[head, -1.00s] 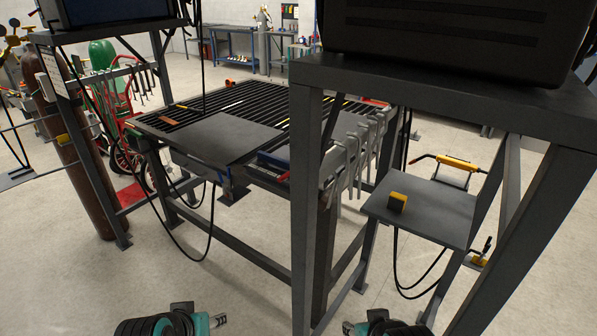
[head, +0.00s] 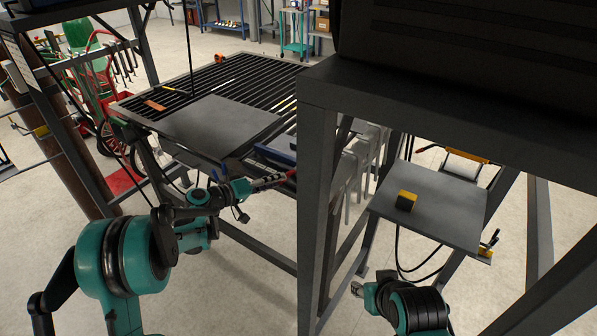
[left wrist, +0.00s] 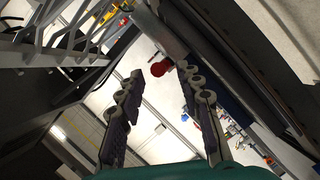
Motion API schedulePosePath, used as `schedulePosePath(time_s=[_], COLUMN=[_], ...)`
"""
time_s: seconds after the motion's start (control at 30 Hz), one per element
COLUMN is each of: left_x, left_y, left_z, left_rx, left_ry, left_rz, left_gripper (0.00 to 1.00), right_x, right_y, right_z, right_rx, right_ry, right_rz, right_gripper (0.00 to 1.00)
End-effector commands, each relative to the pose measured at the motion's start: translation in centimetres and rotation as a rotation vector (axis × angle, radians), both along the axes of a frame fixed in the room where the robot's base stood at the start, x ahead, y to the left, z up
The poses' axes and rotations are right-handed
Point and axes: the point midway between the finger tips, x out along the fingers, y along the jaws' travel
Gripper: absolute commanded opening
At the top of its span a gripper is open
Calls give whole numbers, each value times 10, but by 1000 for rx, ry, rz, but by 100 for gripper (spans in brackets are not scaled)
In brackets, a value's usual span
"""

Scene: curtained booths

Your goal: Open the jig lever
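The jig lever shows as a red handle end (head: 291,174) at the front edge of the slatted table, beside a blue part (head: 275,153). In the left wrist view its red knob (left wrist: 160,68) lies just beyond and between my fingertips. My left gripper (head: 272,182) reaches in from the left, close to the red handle. Its two fingers (left wrist: 157,82) are spread apart with nothing between them. Whether a finger touches the lever cannot be told. My right gripper (head: 356,289) is low, in front of the small side shelf; its fingers are too small to judge.
The slatted welding table (head: 243,82) carries a flat grey plate (head: 215,127). A dark frame post (head: 316,200) stands just right of the lever. A grey side shelf (head: 445,205) holds a yellow-black block (head: 406,201). Clamps (head: 352,165) hang from the table's right side.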

Motion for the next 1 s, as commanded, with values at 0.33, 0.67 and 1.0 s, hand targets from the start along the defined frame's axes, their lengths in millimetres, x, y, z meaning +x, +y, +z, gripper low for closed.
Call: schedulePosePath(time_s=[0.33, 0.67, 1.0], left_x=[28, 44, 44], left_y=[-40, -62, -62], left_z=[-13, -17, -17], left_rx=[-5, -6, -6], left_ry=[-3, -2, -2], left_rz=[-4, -1, -1], left_gripper=[36, 36, 4], right_x=[0, 0, 0], right_y=[0, 0, 0], right_z=[-15, -21, -21], right_rx=[0, 0, 0], right_ry=[0, 0, 0], right_rz=[0, 0, 0], right_gripper=[40, 40, 40])
